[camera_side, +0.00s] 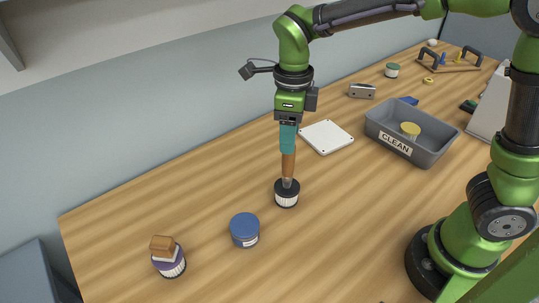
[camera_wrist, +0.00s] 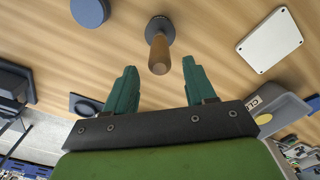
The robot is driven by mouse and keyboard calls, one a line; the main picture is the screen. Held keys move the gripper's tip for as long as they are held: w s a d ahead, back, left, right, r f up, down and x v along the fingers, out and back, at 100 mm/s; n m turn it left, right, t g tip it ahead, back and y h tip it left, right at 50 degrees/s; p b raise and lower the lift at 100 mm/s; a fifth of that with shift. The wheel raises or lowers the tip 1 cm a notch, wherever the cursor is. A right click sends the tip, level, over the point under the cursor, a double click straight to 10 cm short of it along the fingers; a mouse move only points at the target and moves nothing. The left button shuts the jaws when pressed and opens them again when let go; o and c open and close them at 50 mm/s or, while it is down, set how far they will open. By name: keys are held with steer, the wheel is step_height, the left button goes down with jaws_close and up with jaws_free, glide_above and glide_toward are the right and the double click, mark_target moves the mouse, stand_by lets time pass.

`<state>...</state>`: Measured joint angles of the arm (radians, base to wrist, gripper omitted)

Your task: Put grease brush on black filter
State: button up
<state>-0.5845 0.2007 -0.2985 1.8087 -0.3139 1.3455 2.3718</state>
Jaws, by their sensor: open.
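The grease brush (camera_side: 288,168) has a brown wooden handle and a grey lower end. It stands upright on the black filter (camera_side: 287,198), a short dark cylinder with a pale band on the table. My gripper (camera_side: 288,150), with teal fingers, is directly above, its fingertips around or just over the top of the handle. In the wrist view the handle (camera_wrist: 158,55) points up between the open fingertips (camera_wrist: 159,67), with a gap on both sides, and the black filter (camera_wrist: 160,25) shows behind it. The bristles cannot be made out.
A blue-lidded jar (camera_side: 244,229) stands left of the filter. Farther left a wooden-topped block (camera_side: 162,245) sits on a purple filter (camera_side: 170,266). A white plate (camera_side: 326,136) and a grey CLEAN bin (camera_side: 433,156) holding a yellow-topped jar (camera_side: 410,130) are to the right.

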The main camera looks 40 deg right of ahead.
step_height(320, 180, up, 4)
steer(key=shift+r, duration=0.15)
steer(key=s+d+r+n+t+y, duration=0.1)
steer(key=s+d+n+t, duration=0.2)
steer(key=n, duration=0.9)
steer(key=s+d+r+n+t+y, duration=0.1)
steer(key=s+d+n+t, duration=0.3)
steer(key=s+n, duration=0.5)
steer(key=d+n, duration=0.1)
steer(key=n, duration=0.2)
steer(key=shift+s+d, duration=0.25)
steer(key=shift+d, duration=0.1)
